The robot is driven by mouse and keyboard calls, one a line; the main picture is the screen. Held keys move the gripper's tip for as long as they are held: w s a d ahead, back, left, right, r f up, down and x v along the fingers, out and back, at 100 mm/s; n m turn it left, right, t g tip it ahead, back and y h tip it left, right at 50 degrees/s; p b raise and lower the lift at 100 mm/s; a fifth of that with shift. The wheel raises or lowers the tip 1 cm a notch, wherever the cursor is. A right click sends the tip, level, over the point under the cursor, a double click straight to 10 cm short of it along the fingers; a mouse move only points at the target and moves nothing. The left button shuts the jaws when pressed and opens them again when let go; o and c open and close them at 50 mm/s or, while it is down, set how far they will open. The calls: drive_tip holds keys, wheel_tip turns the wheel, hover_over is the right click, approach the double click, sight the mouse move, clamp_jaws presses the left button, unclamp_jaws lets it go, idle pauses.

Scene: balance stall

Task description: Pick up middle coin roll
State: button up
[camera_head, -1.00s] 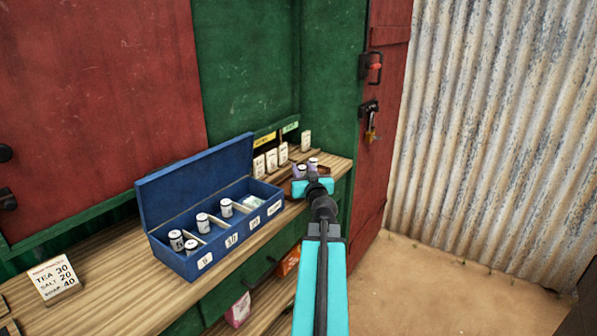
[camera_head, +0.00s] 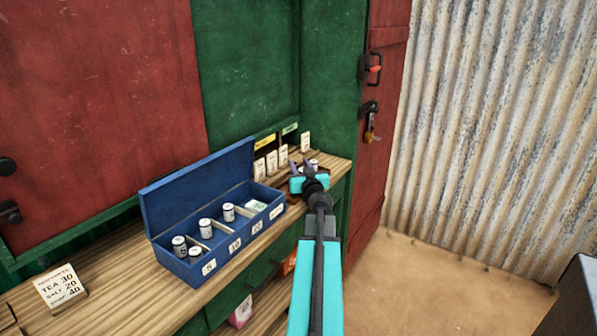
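My gripper (camera_head: 301,168) reaches over the back right end of the counter. Any other rolls there are hidden. In the open blue cash box (camera_head: 190,272), two coin rolls (camera_head: 180,246) (camera_head: 195,254) stand in the front compartment, one roll (camera_head: 206,228) in the second and one (camera_head: 228,212) in the third.
The blue lid (camera_head: 200,190) stands open behind the box. Several white cards (camera_head: 272,162) stand beyond it. A price card (camera_head: 61,287) leans at the front left of the wooden counter (camera_head: 120,300). A red door (camera_head: 385,110) with a padlock is at the right.

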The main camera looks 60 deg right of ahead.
drive_tip(key=shift+w+d, duration=0.15)
drive_tip(key=shift+d, duration=0.1)
idle(0.4)
clamp_jaws()
